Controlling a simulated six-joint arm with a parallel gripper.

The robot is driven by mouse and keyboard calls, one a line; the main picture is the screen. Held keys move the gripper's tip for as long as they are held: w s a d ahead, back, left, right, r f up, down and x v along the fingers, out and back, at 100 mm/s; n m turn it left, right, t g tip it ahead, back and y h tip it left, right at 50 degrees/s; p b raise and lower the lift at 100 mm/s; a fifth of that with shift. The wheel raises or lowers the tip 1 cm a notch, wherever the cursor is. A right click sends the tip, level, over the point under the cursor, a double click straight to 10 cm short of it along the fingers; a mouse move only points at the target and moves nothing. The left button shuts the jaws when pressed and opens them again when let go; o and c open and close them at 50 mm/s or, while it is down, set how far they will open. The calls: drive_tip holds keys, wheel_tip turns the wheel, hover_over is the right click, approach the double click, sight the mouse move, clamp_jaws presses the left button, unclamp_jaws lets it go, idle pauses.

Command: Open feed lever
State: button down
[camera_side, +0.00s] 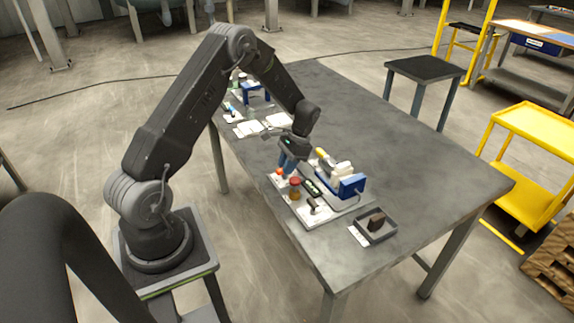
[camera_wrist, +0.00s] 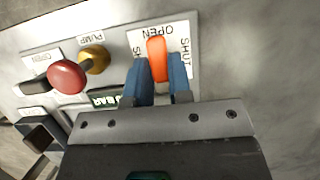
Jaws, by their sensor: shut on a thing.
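The feed lever's orange handle (camera_wrist: 157,58) stands between the two blue fingers of my gripper (camera_wrist: 157,72) in the wrist view. My gripper is shut on it. The handle's top end lies close below the word OPEN on the white label plate (camera_wrist: 188,42). SHUT is printed on the right side, and a partly covered word starting SH shows on the left. The fingers hide the handle's lower part and pivot. In the side view my gripper (camera_side: 285,167) is low over the panel's far left end, with the orange handle (camera_side: 279,172) at its fingertips.
A red knob (camera_wrist: 67,76), a yellow knob (camera_wrist: 96,60) marked PUMP and a black lever (camera_wrist: 36,86) sit left of my gripper. The blue-and-white press (camera_side: 352,186) stands beside the panel. A grey tray (camera_side: 392,229) lies nearer the table's front. The table's right side is clear.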

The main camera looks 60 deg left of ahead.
idle(0.5)
drive_tip(key=c, duration=1)
unclamp_jaws()
drive_tip(key=shift+c, duration=0.2)
drive_tip(key=v, duration=1.4)
drive_tip(key=shift+s, duration=0.1)
drive_tip(key=s+d+r+t+y, duration=0.1)
drive_tip(key=s+d+r+t, duration=0.5)
drive_tip(key=d+r, duration=0.75)
drive_tip(key=s+d+t, duration=0.2)
drive_tip(key=s+d, duration=0.2)
drive_tip(key=s, duration=0.4)
drive_tip(key=s+d+r+t+h, duration=0.1)
drive_tip(key=s+d+t, duration=0.1)
drive_tip(key=s+d, duration=0.3)
drive_tip(key=s, duration=0.4)
drive_tip(key=shift+s+d+r, duration=0.2)
drive_tip(key=shift+s, duration=0.05)
